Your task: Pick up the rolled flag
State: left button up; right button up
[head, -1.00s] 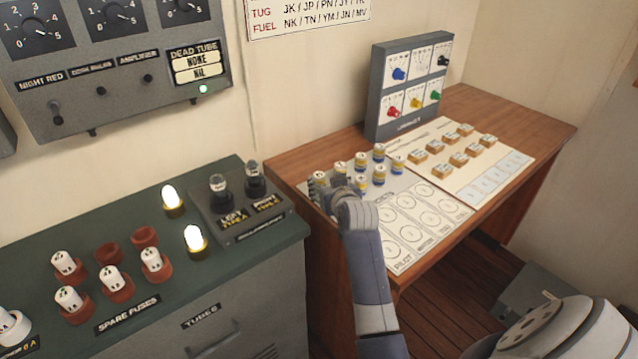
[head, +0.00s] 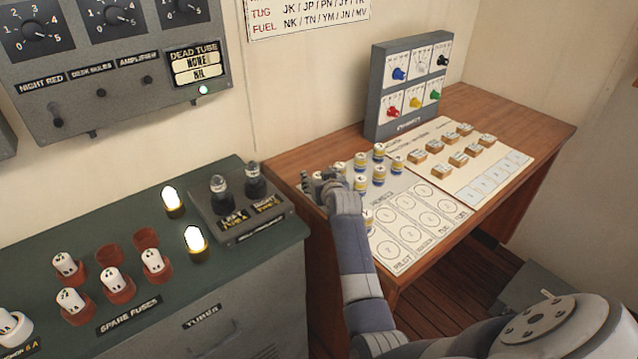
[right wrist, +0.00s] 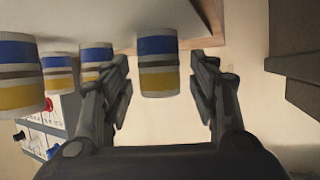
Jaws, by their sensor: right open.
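Several short rolled flags (head: 378,173) with white tops and blue and yellow bands stand upright on the left part of the desk. My right gripper (head: 312,184) is at the left end of this group, low over the desk, and partly covers the flags there. In the right wrist view, my right gripper (right wrist: 160,78) is open. One rolled flag (right wrist: 157,62) with blue, brown and yellow bands shows between its two fingers, with space on both sides. Other flags (right wrist: 16,72) show left of the fingers. My left gripper is not in view.
The wooden desk (head: 500,115) carries a sheet with printed circles (head: 410,225), several small wooden blocks (head: 465,130) and a grey knob panel (head: 410,90). A green-topped cabinet (head: 60,230) with fuses and lit tubes stands close on the left.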

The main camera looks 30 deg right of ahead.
jog(key=c, duration=1.1)
jog(key=shift+o, duration=0.2)
